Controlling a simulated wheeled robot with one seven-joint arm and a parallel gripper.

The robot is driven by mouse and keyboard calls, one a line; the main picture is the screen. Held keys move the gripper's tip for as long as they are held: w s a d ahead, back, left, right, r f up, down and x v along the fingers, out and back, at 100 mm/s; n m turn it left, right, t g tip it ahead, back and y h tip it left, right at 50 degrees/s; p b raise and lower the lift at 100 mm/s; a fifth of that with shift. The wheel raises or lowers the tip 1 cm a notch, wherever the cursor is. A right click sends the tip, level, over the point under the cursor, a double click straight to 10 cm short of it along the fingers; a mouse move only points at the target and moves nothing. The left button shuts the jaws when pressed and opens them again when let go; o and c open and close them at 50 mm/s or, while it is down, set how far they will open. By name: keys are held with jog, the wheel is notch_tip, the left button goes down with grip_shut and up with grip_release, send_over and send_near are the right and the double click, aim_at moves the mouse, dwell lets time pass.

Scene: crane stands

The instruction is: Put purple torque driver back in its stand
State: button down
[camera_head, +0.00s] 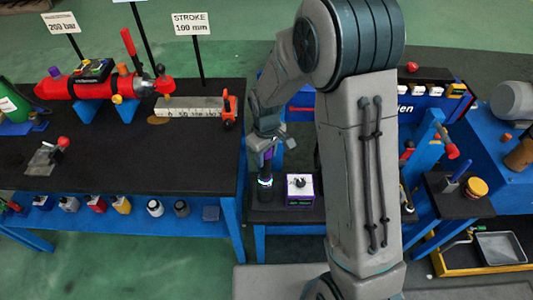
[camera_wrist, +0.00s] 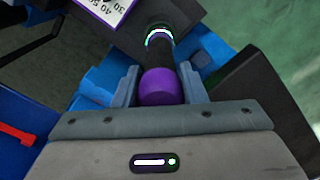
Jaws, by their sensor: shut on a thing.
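My gripper (camera_head: 268,143) is shut on the purple torque driver (camera_wrist: 160,86). In the wrist view its purple rounded end sits between the two fingers, and its black shaft runs away to a glowing ring. In the head view the driver (camera_head: 265,182) hangs roughly upright below my gripper, its dark lower body showing the lit ring. A small purple box with a white top and a dark fitting (camera_head: 300,187) stands just right of it. In the wrist view a white, numbered, purple-edged panel (camera_wrist: 105,8) lies beside the shaft. I cannot tell whether the driver's lower end touches anything.
A black-topped bench (camera_head: 110,165) with a red cylinder (camera_head: 80,88) and a ruler block (camera_head: 190,107) fills the left. Several small containers stand on its lower blue shelf. Blue stands with tools (camera_head: 445,185) crowd the right. My arm hides the middle.

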jog(key=shift+f, duration=0.35)
jog(key=c, duration=0.8)
grip_release()
jog(key=shift+f, duration=0.1)
jog(key=shift+r+p, duration=1.5)
jog(key=shift+r, duration=1.05)
